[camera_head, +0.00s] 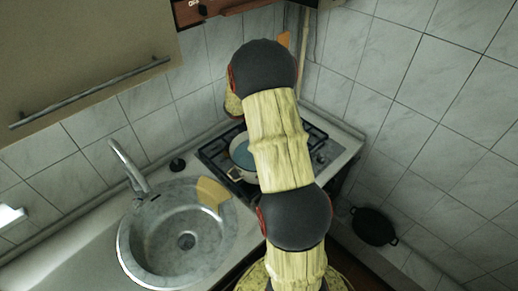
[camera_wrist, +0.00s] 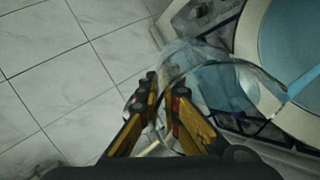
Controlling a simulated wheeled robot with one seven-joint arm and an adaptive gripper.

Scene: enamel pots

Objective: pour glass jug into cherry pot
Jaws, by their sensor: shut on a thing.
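A cream-coloured pot (camera_head: 243,158) with light blue inside stands on the stove, partly hidden by my arm in the head view. I cannot make out a cherry mark on it. In the wrist view its rim and blue inside (camera_wrist: 280,42) show at the right. My gripper (camera_wrist: 166,88) is shut on the clear glass jug (camera_wrist: 205,62), at its handle side. The jug is tilted towards the pot, with its mouth by the pot's rim. A blue streak (camera_wrist: 303,82) runs from the jug's lip over the pot, like pouring liquid. The head view hides my gripper and the jug.
The black stove (camera_head: 212,153) stands in the corner against tiled walls. A dark pan (camera_head: 373,226) is at the lower right. A cabinet (camera_head: 85,50) hangs at upper left.

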